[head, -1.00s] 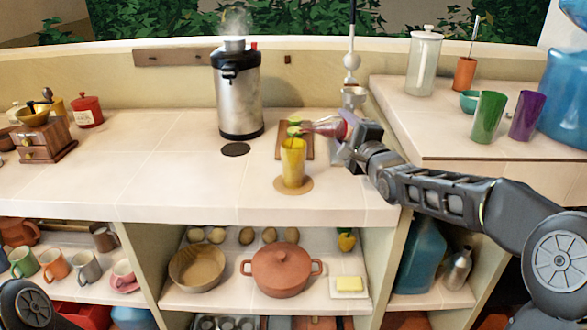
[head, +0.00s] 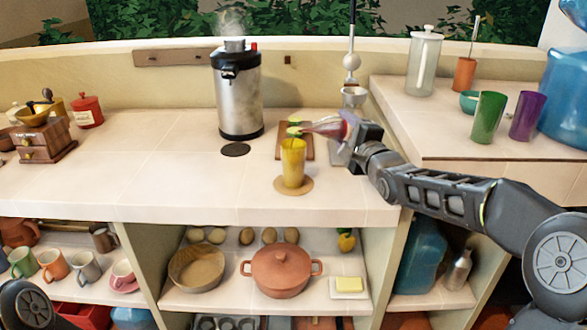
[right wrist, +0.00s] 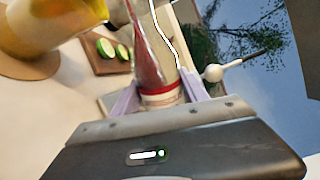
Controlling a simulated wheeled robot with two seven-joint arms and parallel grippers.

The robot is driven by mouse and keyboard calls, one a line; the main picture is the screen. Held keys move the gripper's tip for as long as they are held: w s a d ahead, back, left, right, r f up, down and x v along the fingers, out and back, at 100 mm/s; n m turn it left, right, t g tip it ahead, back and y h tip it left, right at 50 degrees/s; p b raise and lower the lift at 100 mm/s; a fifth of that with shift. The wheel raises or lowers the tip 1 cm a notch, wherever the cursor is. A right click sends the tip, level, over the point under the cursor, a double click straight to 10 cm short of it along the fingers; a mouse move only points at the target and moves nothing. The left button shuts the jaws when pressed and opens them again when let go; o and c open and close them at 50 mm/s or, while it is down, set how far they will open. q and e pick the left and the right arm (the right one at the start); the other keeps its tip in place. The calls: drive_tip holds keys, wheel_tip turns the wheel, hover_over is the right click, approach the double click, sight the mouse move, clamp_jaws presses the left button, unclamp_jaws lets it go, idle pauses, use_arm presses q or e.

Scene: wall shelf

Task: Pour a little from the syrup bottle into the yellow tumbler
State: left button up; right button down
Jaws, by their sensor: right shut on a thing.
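The yellow tumbler (head: 293,165) stands upright on a round tan coaster (head: 306,187) on the counter; it also shows in the right wrist view (right wrist: 50,25), cut off by the picture's edge. My right gripper (head: 347,130) is shut on the syrup bottle (head: 327,127), a clear bottle with dark red contents and a red and white base end. The bottle is tipped well over, its narrow neck pointing left to just above the tumbler's rim. In the right wrist view the bottle (right wrist: 150,65) sits between the pale finger pads. I cannot tell whether syrup is flowing. My left gripper is out of view.
A cutting board (head: 309,152) with green slices lies behind the tumbler. A steel airpot (head: 237,95) steams to the left. A green cup (head: 488,117) and a purple cup (head: 527,115) stand on the right counter.

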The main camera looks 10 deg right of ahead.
drive_tip(key=shift+r, duration=0.25)
idle(0.7)
drive_tip(key=shift+r+m+p, duration=0.2)
drive_tip(key=shift+m+p, duration=0.1)
drive_tip(key=shift+p, duration=0.15)
drive_tip(key=shift+a+m+p, duration=0.15)
drive_tip(key=shift+m+p, duration=0.15)
drive_tip(key=shift+m, duration=0.6)
drive_tip(key=shift+f, duration=0.1)
drive_tip(key=shift+a+f+m, duration=0.45)
drive_tip(key=shift+a+m, duration=0.2)
drive_tip(key=shift+m, duration=0.55)
drive_tip(key=shift+s+a+f+m+b, duration=0.1)
drive_tip(key=shift+a+f+m+b, duration=0.2)
drive_tip(key=shift+m, duration=0.3)
drive_tip(key=shift+a+f+m+b, duration=0.1)
drive_tip(key=shift+a+m+b, duration=0.1)
drive_tip(key=shift+m+b, duration=0.3)
drive_tip(key=shift+a+r+m, duration=0.1)
drive_tip(key=shift+r+m, duration=0.05)
drive_tip(key=shift+m, duration=0.15)
